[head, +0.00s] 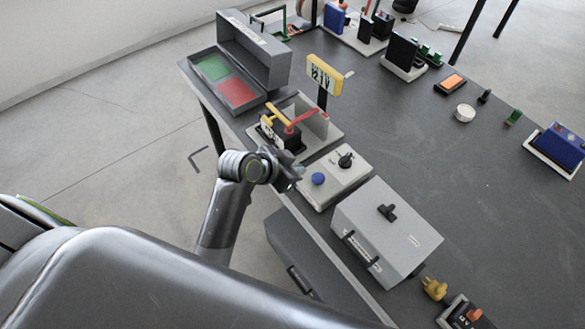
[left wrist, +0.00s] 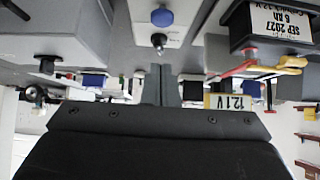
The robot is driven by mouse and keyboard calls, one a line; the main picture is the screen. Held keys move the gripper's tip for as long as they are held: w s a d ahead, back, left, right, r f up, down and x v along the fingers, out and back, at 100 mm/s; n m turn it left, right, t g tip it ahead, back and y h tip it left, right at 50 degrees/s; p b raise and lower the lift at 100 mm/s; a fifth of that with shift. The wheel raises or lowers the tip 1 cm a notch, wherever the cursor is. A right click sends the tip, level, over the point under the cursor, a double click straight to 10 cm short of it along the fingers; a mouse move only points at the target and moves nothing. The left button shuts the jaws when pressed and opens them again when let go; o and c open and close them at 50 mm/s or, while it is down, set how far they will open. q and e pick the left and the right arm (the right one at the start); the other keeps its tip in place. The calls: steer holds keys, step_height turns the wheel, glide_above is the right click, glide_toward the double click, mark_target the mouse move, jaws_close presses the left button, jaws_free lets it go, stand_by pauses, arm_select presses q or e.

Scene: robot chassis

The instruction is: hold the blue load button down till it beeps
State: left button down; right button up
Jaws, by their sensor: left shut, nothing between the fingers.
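The blue button (head: 318,179) is a round cap on a light grey control box (head: 322,196) near the table's left edge. It stands beside a black knob (head: 345,160). My left gripper (head: 290,178) is shut and empty, just left of the button, with a small gap seen between them in the head view. In the left wrist view the blue button (left wrist: 162,17) shows near the top, with the knob (left wrist: 158,40) below it. I cannot tell from these views how high the gripper is above the box. My right gripper is not in view.
A battery with red and yellow clamps (head: 283,128) and a yellow meter reading 12.1 V (head: 324,75) stand behind the box. A grey lidded case (head: 385,232) sits in front of it. An open grey case (head: 262,45) is at the back left. The table's middle is mostly clear.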

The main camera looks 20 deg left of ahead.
arm_select(q)
steer(key=shift+v, duration=0.85)
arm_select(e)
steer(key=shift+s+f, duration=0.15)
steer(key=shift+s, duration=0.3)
